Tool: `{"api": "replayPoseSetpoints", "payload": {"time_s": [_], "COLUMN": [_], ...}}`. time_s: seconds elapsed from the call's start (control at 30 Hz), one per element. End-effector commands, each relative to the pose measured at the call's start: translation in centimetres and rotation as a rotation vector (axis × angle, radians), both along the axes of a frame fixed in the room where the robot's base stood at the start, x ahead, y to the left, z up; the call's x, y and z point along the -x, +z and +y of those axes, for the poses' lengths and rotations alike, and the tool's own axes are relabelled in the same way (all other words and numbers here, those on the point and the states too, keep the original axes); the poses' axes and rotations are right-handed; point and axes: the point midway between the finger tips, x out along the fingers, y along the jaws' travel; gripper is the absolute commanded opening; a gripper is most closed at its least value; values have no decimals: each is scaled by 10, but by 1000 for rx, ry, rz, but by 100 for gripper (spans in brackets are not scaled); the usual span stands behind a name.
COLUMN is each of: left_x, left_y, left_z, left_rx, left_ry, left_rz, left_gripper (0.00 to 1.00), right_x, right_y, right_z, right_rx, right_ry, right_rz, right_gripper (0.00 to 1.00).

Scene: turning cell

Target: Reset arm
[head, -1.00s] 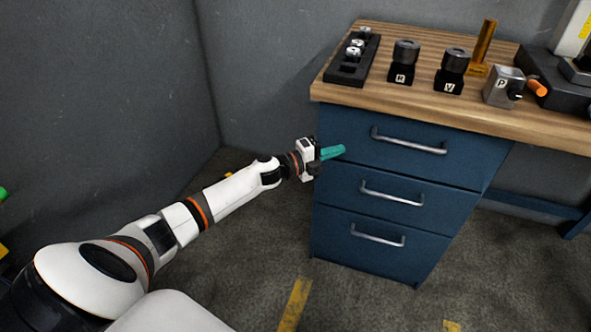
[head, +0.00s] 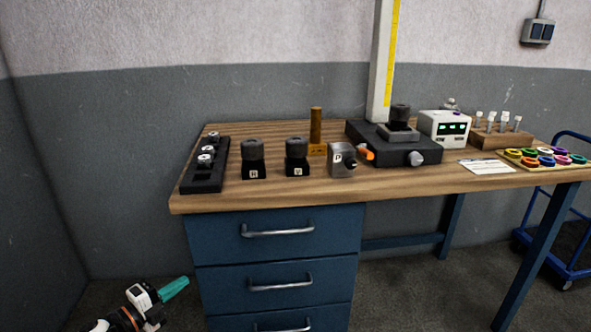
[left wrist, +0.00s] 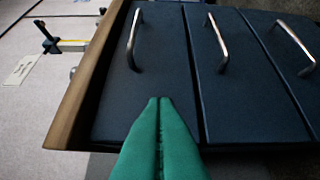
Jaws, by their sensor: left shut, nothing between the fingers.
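My left gripper (head: 174,287) is low at the bottom left of the head view, left of the blue drawer cabinet (head: 275,255). Its green fingers are closed together with nothing between them. In the left wrist view the shut green fingertips (left wrist: 159,101) point toward the drawer fronts (left wrist: 165,75), which appear turned sideways with metal handles. I cannot tell the exact gap to the cabinet. My right gripper is not in view.
The wooden bench top (head: 400,185) carries a black rack (head: 205,178), black holders marked R (head: 253,160) and V (head: 297,158), a grey P block (head: 342,160), a height gauge (head: 395,145) and coloured rings (head: 546,158). A blue trolley (head: 560,240) stands right. Floor left of the cabinet is clear.

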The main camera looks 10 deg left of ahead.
Motion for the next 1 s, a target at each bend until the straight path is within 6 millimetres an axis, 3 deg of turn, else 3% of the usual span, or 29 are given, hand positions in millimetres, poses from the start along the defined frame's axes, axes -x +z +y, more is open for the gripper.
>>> {"api": "replayPoseSetpoints", "payload": {"time_s": [0.13,0.27,0.4,0.5,0.6,0.73,0.97,1.0], "left_x": [13,48,109,160,207,260,341,343], "left_y": [-68,-157,-243,-292,-327,-356,-381,-374], "left_z": [-3,-10,-30,-53,-77,-107,-157,-151], "left_rx": [186,396,574,671,739,796,853,839], "left_ry": [189,442,693,851,979,1110,1293,1292], "left_rz": [178,430,706,893,1054,1226,1485,1475], "left_gripper": [0,0,0,0,0,0,0,0], "right_x": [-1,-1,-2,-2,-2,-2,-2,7], "right_y": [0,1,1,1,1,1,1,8], "right_z": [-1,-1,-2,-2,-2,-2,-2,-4], "right_rx": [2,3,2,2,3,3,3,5], "right_ry": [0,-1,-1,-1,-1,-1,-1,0], "right_rz": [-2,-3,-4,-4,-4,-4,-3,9], "right_gripper": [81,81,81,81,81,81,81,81]}}
